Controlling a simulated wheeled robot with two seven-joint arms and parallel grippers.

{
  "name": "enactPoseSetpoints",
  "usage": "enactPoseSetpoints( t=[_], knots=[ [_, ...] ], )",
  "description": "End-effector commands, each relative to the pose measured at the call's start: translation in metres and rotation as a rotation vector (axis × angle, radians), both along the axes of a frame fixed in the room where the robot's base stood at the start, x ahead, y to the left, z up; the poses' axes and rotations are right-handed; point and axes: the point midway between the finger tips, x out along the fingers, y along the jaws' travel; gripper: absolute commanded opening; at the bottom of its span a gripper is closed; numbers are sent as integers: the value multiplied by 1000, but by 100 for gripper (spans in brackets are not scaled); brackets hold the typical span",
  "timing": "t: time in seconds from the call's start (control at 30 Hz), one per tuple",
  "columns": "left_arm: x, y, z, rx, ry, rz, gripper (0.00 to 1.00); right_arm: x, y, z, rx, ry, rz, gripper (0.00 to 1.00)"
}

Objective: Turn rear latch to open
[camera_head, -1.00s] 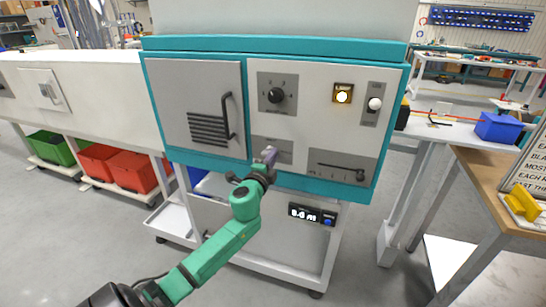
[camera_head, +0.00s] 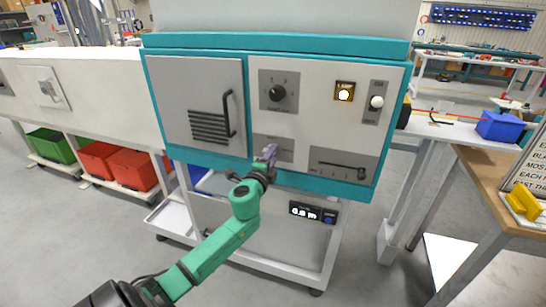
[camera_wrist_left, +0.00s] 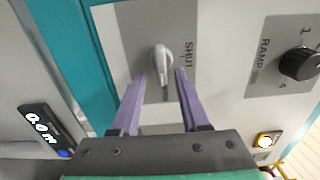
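A small silver latch handle (camera_wrist_left: 163,58) stands on a grey plate (camera_wrist_left: 121,47) on the machine's front, beside the word SHUT. My left gripper (camera_wrist_left: 161,74) is open, its two purple fingers pointing at the plate on either side of the handle. Whether the fingers touch the handle cannot be told. In the head view my left gripper (camera_head: 269,154) is at the lower middle of the teal and white cabinet (camera_head: 300,133) and covers much of the latch; part of its grey plate (camera_head: 286,143) shows. My right gripper is not in view.
Left of the latch is a grey door with a black handle (camera_head: 229,113). Around it are a black knob (camera_head: 277,93), a lit amber lamp (camera_head: 344,94), a white-tipped switch (camera_head: 376,102) and a slider (camera_head: 362,174). A small display (camera_head: 312,212) sits below.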

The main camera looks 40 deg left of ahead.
Motion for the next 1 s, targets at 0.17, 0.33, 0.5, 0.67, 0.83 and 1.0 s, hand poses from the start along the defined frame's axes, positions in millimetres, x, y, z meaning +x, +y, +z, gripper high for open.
enactPoseSetpoints(
  t=[0.17,0.33,0.5,0.67,0.83,1.0],
  knots=[
    [-1,-1,1,1,-2,-2,45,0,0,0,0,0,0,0],
    [-18,-8,0,-1,-1,-4,45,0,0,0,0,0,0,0],
    [-56,-20,-1,0,1,-4,45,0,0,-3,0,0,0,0],
    [-99,-35,-4,-4,2,-1,45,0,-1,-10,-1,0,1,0],
    [-131,-45,-2,-3,0,1,45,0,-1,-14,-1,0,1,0],
    [-139,-47,1,-1,-1,1,45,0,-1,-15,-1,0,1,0]
  ],
)
